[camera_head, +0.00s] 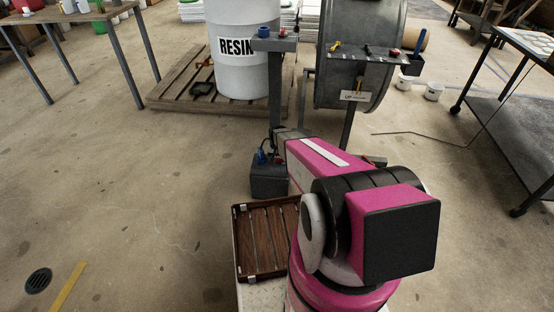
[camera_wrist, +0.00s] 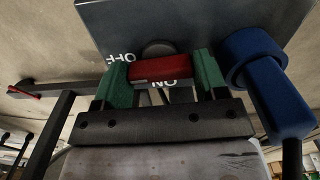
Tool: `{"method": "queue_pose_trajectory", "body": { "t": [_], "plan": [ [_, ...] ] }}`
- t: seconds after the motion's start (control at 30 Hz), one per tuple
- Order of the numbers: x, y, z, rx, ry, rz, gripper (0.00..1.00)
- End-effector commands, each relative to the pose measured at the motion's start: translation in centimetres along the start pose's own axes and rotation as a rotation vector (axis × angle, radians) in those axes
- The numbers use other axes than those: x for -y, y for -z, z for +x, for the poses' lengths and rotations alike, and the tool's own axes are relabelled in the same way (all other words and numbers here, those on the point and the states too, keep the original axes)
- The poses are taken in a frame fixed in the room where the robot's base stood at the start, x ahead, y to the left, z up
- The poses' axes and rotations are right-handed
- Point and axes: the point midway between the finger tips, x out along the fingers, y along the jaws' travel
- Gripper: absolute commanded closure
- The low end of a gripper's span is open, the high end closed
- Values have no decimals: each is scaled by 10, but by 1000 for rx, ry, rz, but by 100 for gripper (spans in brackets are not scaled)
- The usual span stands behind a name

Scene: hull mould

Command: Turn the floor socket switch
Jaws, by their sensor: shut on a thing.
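The floor socket is a dark grey box on the floor in the head view (camera_head: 268,183), with a blue plug (camera_head: 261,157) at its top. In the wrist view its grey face (camera_wrist: 190,22) fills the top, with a red switch handle (camera_wrist: 158,68) on it. My gripper (camera_wrist: 165,76) has its two green fingers on either end of the red handle, shut on it. The handle lies nearly level across that picture. The letters OFF show at its upper left and ON just below it, upside down. A blue plug (camera_wrist: 265,80) sits close right of the fingers. My arm hides the gripper in the head view.
A slatted wooden tray (camera_head: 262,240) lies near my base. A grey post stand (camera_head: 274,95) rises behind the socket. A pallet (camera_head: 165,100) with a resin drum (camera_head: 238,75) stands behind. A dark trolley (camera_head: 500,125) is at right. The floor at left is mostly clear.

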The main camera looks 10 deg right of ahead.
Motion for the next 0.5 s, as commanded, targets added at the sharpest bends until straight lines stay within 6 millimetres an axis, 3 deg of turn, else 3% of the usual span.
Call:
{"method": "queue_pose_trajectory", "body": {
  "t": [0.5],
  "plan": [
    [0, 0, 0, 1, 0, -446, 58]
  ]
}}
